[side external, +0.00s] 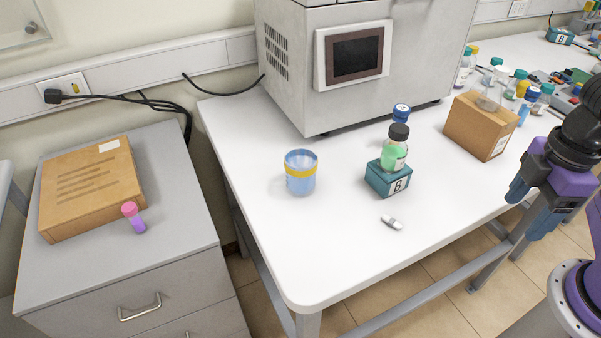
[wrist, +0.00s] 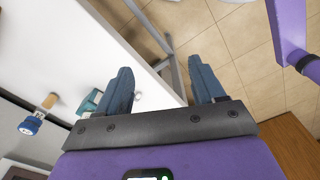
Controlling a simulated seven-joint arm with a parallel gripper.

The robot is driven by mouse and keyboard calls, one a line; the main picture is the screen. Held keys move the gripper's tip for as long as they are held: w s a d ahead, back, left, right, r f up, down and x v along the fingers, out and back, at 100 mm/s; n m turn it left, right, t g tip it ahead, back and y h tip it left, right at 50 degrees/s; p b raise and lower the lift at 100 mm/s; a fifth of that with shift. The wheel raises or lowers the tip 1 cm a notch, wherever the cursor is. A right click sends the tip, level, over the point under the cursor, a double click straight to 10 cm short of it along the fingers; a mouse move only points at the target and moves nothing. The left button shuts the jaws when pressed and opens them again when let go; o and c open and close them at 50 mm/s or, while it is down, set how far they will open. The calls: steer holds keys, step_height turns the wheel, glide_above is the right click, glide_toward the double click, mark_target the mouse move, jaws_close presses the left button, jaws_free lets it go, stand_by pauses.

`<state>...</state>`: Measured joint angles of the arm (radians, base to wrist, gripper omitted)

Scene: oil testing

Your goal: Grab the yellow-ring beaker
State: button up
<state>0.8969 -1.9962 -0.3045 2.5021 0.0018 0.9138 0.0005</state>
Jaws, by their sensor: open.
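The yellow-ring beaker (side external: 300,176) is a blue, see-through cup with a yellow band. It stands upright on the white table (side external: 270,240), left of the middle in the side view. I do not make it out in the wrist view. My gripper (side external: 529,212) is at the right of the side view, well away from the beaker and beside the table's right edge. In the wrist view its two blue fingers (wrist: 165,85) are spread wide with nothing between them; the floor and the table edge show beyond.
A teal block marked B (side external: 389,180) carries a black-capped bottle with green contents (side external: 395,150), right of the beaker. A small white stirrer-like piece (side external: 391,223) lies in front. A large grey machine (side external: 345,60) stands behind. A cardboard box (side external: 480,126) is at the right. The table's front left is clear.

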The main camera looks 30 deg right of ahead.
steer(key=shift+o, duration=0.4)
steer(key=o, duration=0.5)
steer(key=n+t+h, duration=0.3)
steer(key=n+t, duration=1)
steer(key=n, duration=0.8)
glide_toward(297, 164)
steer(key=x, duration=0.6)
steer(key=shift+w+d, duration=0.1)
steer(key=shift+w, duration=0.15)
